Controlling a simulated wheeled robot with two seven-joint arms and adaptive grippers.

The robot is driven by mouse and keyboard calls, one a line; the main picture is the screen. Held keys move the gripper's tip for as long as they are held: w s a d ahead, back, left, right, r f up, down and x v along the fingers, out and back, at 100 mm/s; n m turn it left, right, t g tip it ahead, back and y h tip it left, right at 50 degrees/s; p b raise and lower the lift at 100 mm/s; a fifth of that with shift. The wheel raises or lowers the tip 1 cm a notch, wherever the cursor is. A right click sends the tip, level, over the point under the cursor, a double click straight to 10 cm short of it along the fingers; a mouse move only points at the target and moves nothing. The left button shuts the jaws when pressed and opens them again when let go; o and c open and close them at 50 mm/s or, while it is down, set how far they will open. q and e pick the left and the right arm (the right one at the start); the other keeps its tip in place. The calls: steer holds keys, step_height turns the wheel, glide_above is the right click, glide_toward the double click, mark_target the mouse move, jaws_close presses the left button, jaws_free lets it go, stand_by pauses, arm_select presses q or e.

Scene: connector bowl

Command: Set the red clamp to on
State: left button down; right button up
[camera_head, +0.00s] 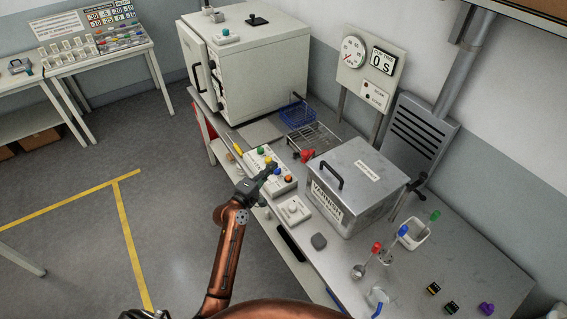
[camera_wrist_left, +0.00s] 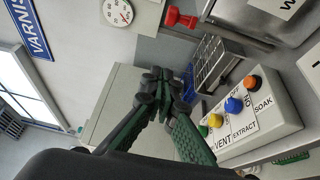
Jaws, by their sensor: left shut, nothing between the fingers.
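The red clamp (camera_head: 307,156) sits on the bench between the wire rack and the metal varnish tank in the head view. It also shows as a red knob-like shape at the top of the left wrist view (camera_wrist_left: 180,18). Whether it is on or off I cannot tell. My left gripper (camera_head: 270,171) is over the button box, left of and nearer than the clamp, and apart from it. Its green fingers (camera_wrist_left: 163,80) are shut and empty in the wrist view. My right gripper is not in view.
The button box (camera_wrist_left: 262,130) has several coloured buttons labelled vent, extract and soak. A wire rack (camera_head: 313,136) stands behind the clamp, and the metal tank (camera_head: 372,176) stands to its right. A white cabinet (camera_head: 259,75) stands at the back. The floor left of the bench is open.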

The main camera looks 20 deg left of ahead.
mark_target(308, 153)
arm_select(q)
steer(key=w+d+p, duration=0.2)
steer(key=w+d, duration=0.4)
steer(key=w, duration=0.3)
steer(key=shift+d, duration=0.15)
steer(key=shift+f, duration=0.1)
